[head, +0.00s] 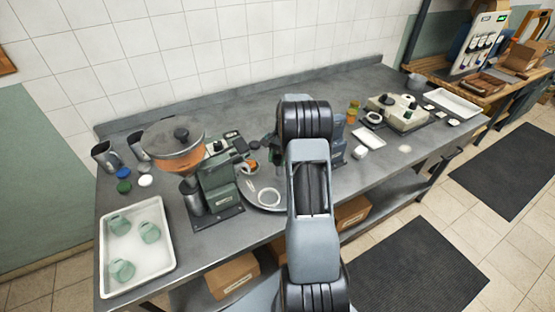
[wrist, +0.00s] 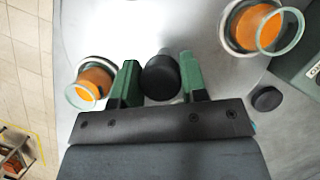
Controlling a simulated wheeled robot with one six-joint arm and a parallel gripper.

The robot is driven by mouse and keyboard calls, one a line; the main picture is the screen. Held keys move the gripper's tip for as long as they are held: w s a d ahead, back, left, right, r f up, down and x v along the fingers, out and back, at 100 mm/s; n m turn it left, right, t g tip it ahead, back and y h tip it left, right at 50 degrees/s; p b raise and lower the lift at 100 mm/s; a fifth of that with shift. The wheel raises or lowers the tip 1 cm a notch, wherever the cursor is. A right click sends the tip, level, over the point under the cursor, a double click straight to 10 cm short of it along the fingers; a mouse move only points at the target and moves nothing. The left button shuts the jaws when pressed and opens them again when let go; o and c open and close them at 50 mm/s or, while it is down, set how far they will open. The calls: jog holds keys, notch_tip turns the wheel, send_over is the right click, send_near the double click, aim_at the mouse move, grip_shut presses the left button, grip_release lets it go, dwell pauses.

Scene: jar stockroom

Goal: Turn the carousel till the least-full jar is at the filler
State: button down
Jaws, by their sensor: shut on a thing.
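The grey round carousel (head: 258,207) lies on the bench, largely hidden behind my arm; its plate (wrist: 150,25) also shows in the wrist view. My gripper (wrist: 159,75) is shut on a black knob (wrist: 160,78), with a green finger on each side. One glass jar with orange contents (wrist: 93,82) stands left of the gripper. Another orange-filled jar (wrist: 255,27) stands at the upper right. I cannot tell which holds less. The green filler (head: 217,183), with an orange-filled hopper (head: 178,150), stands left of the carousel. The gripper is hidden in the head view.
A white tray (head: 145,277) with several green cups is at the bench's left end. Metal cups and coloured lids lie behind it. A beige device (head: 397,112) and a white tray (head: 453,102) stand on the right. A small black disc (wrist: 267,98) lies right of the gripper.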

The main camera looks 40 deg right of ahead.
jog(key=shift+n+g+h, duration=0.3)
jog(key=shift+n+g, duration=0.05)
jog(key=shift+n, duration=0.85)
jog(key=shift+n+g+h, duration=0.3)
jog(key=shift+n+g, duration=0.05)
jog(key=shift+n, duration=0.85)
jog(key=shift+r+n+g+h, duration=0.1)
jog(key=shift+n+g+h, duration=0.3)
jog(key=shift+n, duration=1.1)
jog(key=shift+n+h+b, duration=0.3)
jog(key=shift+n, duration=0.3)
jog(key=shift+d, duration=0.1)
jog(key=c, duration=0.7)
grip_release()
jog(key=shift+o, duration=0.2)
jog(key=v, duration=1.3)
jog(key=shift+r+b, duration=0.3)
jog(key=shift+w, duration=0.15)
